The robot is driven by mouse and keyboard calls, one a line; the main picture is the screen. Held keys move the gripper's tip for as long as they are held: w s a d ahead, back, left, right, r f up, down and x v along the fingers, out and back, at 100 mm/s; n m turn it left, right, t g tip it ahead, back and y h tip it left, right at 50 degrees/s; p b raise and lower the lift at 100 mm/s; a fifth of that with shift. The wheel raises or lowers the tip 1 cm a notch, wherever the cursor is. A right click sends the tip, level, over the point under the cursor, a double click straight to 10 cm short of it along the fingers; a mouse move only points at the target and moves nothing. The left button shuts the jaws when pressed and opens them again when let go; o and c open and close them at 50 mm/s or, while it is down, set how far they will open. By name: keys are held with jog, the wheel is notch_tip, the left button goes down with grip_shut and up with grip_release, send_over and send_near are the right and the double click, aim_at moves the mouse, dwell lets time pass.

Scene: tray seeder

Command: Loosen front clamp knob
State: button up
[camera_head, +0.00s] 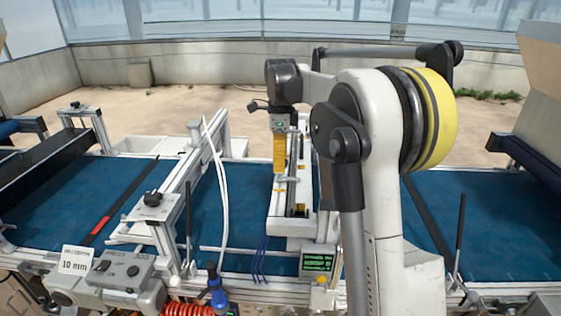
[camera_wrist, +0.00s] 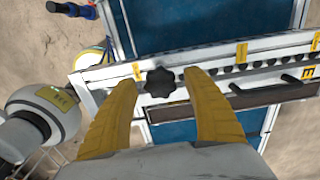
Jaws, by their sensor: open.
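A black lobed clamp knob (camera_wrist: 159,82) sits at one end of a white rail with yellow labels in the wrist view. My gripper (camera_wrist: 161,78) is open, with its two yellow fingertips on either side of the knob in that picture. The right fingertip appears nearer to the knob than the left one. I cannot tell whether the tips are level with the knob or above it. In the head view my gripper (camera_head: 279,170) points down over the white seeder unit (camera_head: 292,222), and the knob under it cannot be made out.
Another black knob (camera_head: 152,199) stands on a bracket to the left. White hoses (camera_head: 216,165) rise left of my gripper. A small green display (camera_head: 318,262) and a control box (camera_head: 125,270) with a "10 mm" card (camera_head: 76,262) are at the front. Blue belt (camera_head: 85,195) lies left.

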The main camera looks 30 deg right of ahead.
jog(key=c, duration=1.2)
jog(key=shift+n, duration=0.3)
jog(key=n+p, duration=0.2)
jog(key=shift+r+n, duration=0.15)
jog(key=shift+n, duration=0.15)
jog(key=n+p, duration=0.3)
jog(key=n, duration=0.2)
jog(key=n+p, duration=0.2)
jog(key=n, duration=0.3)
jog(key=n+p, duration=0.1)
jog(key=n, duration=0.3)
jog(key=shift+n, duration=0.3)
